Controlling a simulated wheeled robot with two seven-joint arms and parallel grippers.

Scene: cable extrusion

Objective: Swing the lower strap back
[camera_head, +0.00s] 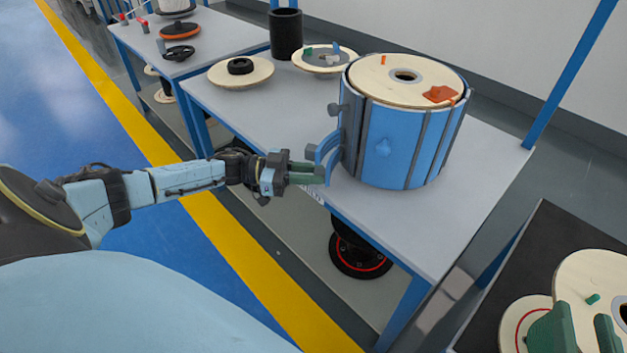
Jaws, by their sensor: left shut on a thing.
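A blue drum-shaped casing (391,150) with dark vertical ribs stands upright on the grey table, around a wooden-flanged reel (400,78). A curved blue strap (327,150) sticks out from the casing's left side. My left gripper (318,174) reaches in from the left and is shut on the lower part of this strap, beside the casing. The fingers partly hide the strap's end.
An orange piece (440,94) lies on the reel top. A flat wooden spool (241,71), a second spool (325,59) and a black cylinder (286,34) stand behind on the table (440,230). Wooden reels (590,275) are near my right gripper. The table's front right is clear.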

